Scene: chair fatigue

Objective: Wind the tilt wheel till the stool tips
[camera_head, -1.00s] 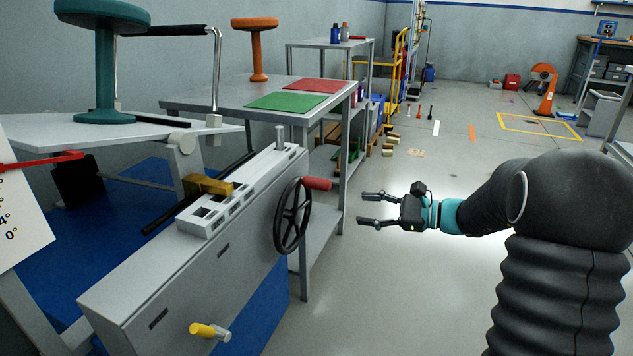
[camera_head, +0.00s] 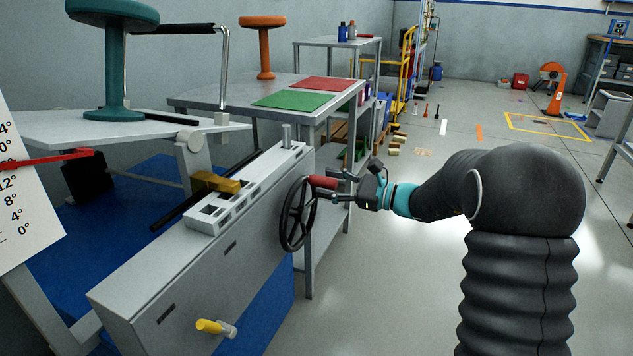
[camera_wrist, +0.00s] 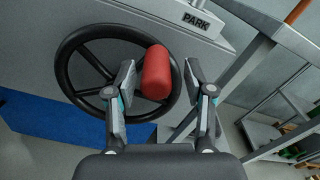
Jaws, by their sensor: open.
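The tilt wheel (camera_head: 298,214) is a black spoked handwheel on the right face of the grey machine housing. Its red handle (camera_head: 323,182) sticks out from the upper rim. My gripper (camera_head: 337,186) is open at the handle. In the wrist view, the red handle (camera_wrist: 156,73) lies between the two open fingers (camera_wrist: 157,92), with the wheel (camera_wrist: 84,88) behind them. The teal stool (camera_head: 112,72) stands upright on the pale tilt platform (camera_head: 60,131). A red pointer (camera_head: 45,160) lies across the white angle scale (camera_head: 22,200) at the left edge.
A yellow-tipped lever (camera_head: 210,327) sticks out low on the housing (camera_head: 190,275). An orange stool (camera_head: 264,48) and green (camera_head: 291,100) and red (camera_head: 326,83) mats are on the bench (camera_head: 225,92) behind the wheel. Open floor (camera_head: 400,290) lies to the right.

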